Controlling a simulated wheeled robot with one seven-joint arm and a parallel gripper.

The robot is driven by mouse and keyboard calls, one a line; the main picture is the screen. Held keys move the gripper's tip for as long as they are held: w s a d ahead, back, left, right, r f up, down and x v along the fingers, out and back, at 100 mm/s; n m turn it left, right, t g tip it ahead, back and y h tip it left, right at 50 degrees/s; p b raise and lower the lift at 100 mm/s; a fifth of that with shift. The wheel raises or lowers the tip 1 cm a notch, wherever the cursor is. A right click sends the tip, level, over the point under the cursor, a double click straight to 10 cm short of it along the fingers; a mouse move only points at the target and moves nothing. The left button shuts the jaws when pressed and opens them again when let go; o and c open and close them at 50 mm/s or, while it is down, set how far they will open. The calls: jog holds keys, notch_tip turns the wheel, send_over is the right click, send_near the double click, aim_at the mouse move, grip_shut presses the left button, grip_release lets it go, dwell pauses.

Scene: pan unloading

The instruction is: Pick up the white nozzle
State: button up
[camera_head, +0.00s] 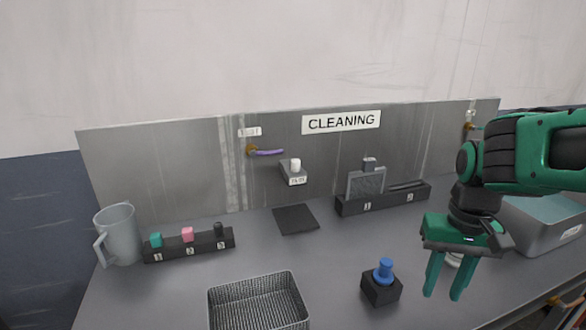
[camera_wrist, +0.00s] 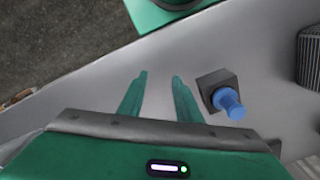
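A small white cylinder (camera_head: 295,164), which looks like the white nozzle, stands on a grey labelled bracket (camera_head: 292,174) on the back panel, left of the middle of the head view. It does not show in the wrist view. My gripper (camera_head: 443,297) is open and empty above the right part of the table, pointing down, well to the right of and nearer than the bracket. In the wrist view the gripper's fingers (camera_wrist: 160,76) stand apart with nothing between them. A white round thing (camera_head: 455,260) is partly hidden behind my gripper; I cannot tell what it is.
A blue nozzle (camera_head: 385,267) stands in a black block (camera_head: 381,289), left of my gripper. A wire basket (camera_head: 258,304) is at the front. A numbered rack (camera_head: 190,246) and jug (camera_head: 118,237) stand left; a grey bin (camera_head: 555,236) stands right.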

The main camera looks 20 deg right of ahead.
jog(key=shift+o, duration=1.2)
jog(key=shift+s+r, duration=0.15)
jog(key=shift+r, duration=0.05)
jog(key=w+a+r+n+t, duration=0.1)
jog(key=w+a+r+n, duration=0.15)
jog(key=w+r, duration=0.5)
jog(key=w+a+r+n+t, duration=0.1)
jog(key=w+a+r+n, duration=0.2)
jog(key=w, duration=0.7)
jog(key=n+y, duration=0.2)
jog(key=n, duration=0.8)
send_near(295, 160)
notch_tip(295, 160, down, 3)
jog(key=shift+w+d+f, duration=0.1)
jog(key=shift+f, duration=0.05)
jog(key=x, duration=0.3)
jog(key=shift+w+a+f, duration=0.25)
jog(key=shift+a+f, duration=0.05)
jog(key=shift+a, duration=0.1)
jog(key=shift+w+a+f, duration=0.1)
jog(key=shift+w+f, duration=0.05)
jog(key=shift+f, duration=0.55)
grip_shut()
